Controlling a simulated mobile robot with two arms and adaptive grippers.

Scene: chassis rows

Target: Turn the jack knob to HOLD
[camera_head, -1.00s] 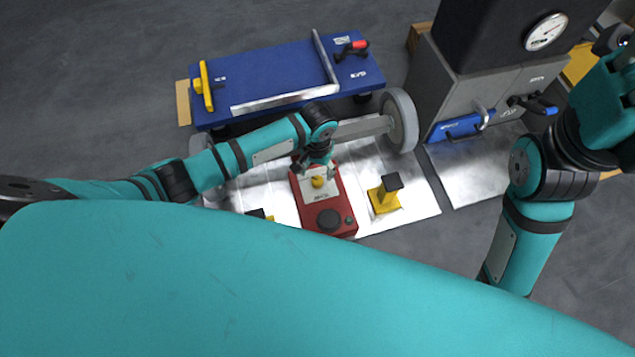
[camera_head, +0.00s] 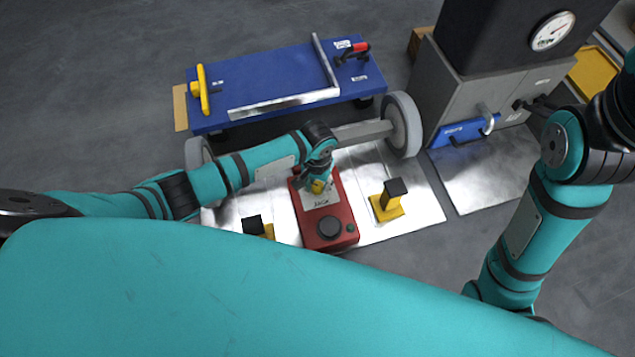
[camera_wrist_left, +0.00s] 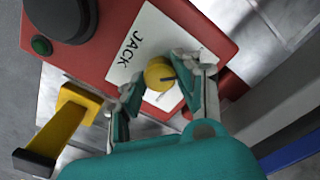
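The red jack box (camera_head: 330,222) lies on the bright metal floor plate, with a pale JACK label plate (camera_wrist_left: 128,50) and a yellow round knob (camera_wrist_left: 159,74) with a dark pointer mark. The knob also shows in the head view (camera_head: 318,187), partly covered by my gripper. My left gripper (camera_head: 320,180) is over the knob. In the left wrist view its two fingers (camera_wrist_left: 165,88) stand apart on either side of the knob; the right finger is close to it, and I cannot tell whether it touches. No HOLD marking is readable. My right gripper is out of view.
Yellow blocks with black tops (camera_head: 388,202) stand beside the box. A wheeled axle (camera_head: 402,125) and a blue cart (camera_head: 270,80) lie behind it. A grey cabinet (camera_head: 470,90) with a gauge stands at the right.

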